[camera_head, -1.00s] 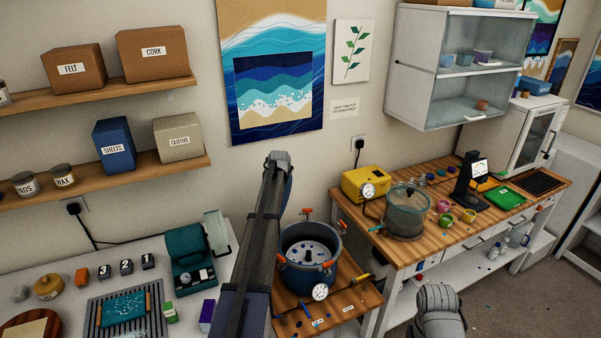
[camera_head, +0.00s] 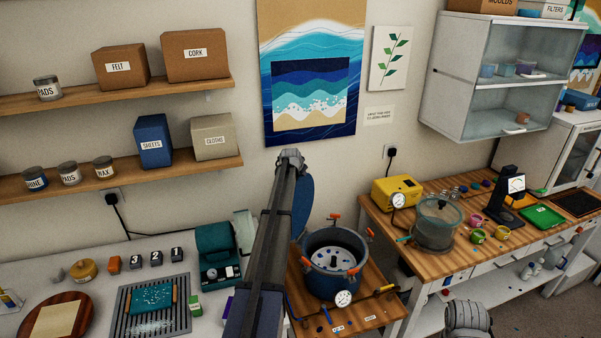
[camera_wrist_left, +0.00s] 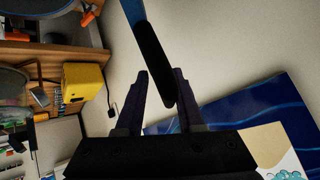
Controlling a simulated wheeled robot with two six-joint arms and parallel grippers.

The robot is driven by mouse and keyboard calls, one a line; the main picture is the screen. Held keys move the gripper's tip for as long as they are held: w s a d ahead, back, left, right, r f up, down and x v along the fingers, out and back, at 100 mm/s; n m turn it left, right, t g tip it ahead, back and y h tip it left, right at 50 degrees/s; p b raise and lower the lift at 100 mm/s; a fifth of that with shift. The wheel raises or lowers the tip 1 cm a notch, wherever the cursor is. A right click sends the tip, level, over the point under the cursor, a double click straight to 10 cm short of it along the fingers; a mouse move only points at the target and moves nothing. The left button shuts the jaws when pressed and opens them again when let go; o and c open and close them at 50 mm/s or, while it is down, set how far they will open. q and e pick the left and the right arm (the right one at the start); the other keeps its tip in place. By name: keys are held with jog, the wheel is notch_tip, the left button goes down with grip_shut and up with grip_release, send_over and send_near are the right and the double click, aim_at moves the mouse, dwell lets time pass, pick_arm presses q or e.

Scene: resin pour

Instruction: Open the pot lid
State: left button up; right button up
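The blue pot (camera_head: 335,268) stands on a small wooden stand, its top uncovered, with a perforated light plate visible inside and orange clamps around the rim. The blue lid (camera_head: 303,205) stands roughly upright at the pot's back left, partly hidden by my left arm. In the left wrist view, the lid (camera_wrist_left: 140,12) shows edge-on, with a dark end reaching between the fingers of my left gripper (camera_wrist_left: 160,75). The fingers are apart, with a gap beside the left finger; contact with the right finger is unclear.
A gauge (camera_head: 343,299) sits at the pot's front. The yellow pump (camera_head: 397,190) and a clear vessel (camera_head: 437,222) stand on the bench to the right. A teal case (camera_head: 216,252) lies left of my arm. Shelves hang on the wall.

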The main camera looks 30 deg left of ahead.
pick_arm(q)
jog(key=shift+o, duration=0.7)
jog(key=shift+s+a+f, duration=0.1)
jog(key=shift+a, duration=0.15)
jog(key=shift+d, duration=0.1)
jog(key=shift+s+d+r+p, duration=0.15)
jog(key=shift+s+r+p, duration=0.1)
jog(key=shift+r+p, duration=0.15)
jog(key=p+v, duration=0.4)
jog(key=v, duration=0.2)
jog(key=shift+s+r, duration=0.2)
jog(key=shift+s, duration=0.2)
